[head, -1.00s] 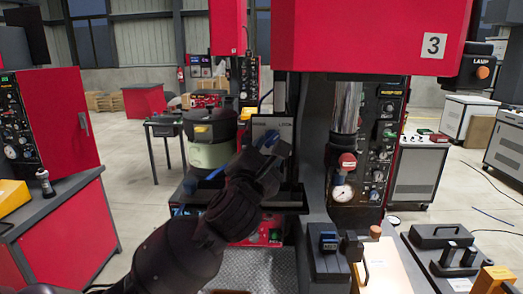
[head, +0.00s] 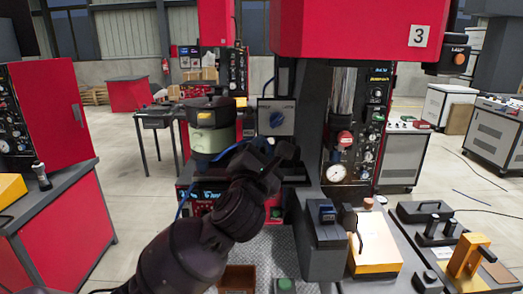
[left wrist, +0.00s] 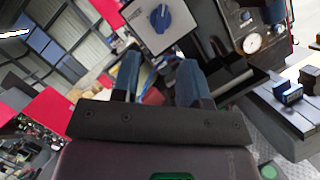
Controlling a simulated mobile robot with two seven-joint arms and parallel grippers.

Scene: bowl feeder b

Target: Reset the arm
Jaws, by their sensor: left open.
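My left gripper (head: 276,152) is in the middle of the head view, at the end of my dark arm that comes in from the lower left. In the left wrist view its two blue fingers (left wrist: 158,78) stand apart with nothing between them. The gripper is just below a grey box with a blue rotary knob (head: 277,117). The knob also shows in the left wrist view (left wrist: 160,18), beyond the fingers and apart from them. My right gripper does not show.
A bowl feeder (head: 210,142) stands left of the knob box. A red press (head: 360,30) marked 3 rises above, with a gauge (head: 335,173) below it. A blue-topped device (head: 327,214) and a gold block (head: 375,252) sit at the right. A brown bin (head: 238,279) is below.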

